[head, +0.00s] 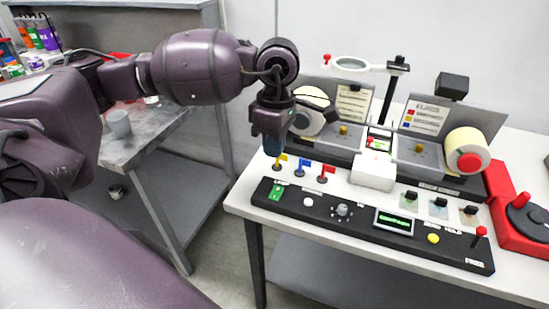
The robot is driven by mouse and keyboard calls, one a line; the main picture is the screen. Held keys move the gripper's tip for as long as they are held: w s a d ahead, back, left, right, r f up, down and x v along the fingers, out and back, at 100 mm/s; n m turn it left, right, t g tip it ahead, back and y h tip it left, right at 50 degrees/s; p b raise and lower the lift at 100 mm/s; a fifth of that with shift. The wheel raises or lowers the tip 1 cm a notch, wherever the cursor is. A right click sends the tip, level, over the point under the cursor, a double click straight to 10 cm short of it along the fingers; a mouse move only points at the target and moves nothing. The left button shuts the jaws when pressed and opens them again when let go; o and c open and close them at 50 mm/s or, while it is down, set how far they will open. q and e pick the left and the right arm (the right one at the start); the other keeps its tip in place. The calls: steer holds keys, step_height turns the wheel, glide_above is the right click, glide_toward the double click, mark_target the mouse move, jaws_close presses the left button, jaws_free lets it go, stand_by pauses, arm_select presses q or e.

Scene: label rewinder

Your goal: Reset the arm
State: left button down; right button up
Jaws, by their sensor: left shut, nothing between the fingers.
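My left arm (198,66) reaches in from the left, and its gripper (273,148) points down over the left part of the rewinder bench. The fingers are shut and empty, just above and left of the yellow flag (281,160). I cannot tell whether the tips touch anything. The label rewinder (415,150) stands behind, with a label roll on its right side (468,154) and another on its left (313,105), partly hidden by my gripper. My right gripper is not in view.
A black control panel (330,212) with a screen, knob and buttons runs along the white table's front (240,200). Blue (304,165) and red (326,172) flags stand behind it. A magnifier (352,64) rises at the back. A grey bench (140,140) with a cup is at left.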

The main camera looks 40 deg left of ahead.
arm_select(q)
steer(key=shift+r, duration=0.4)
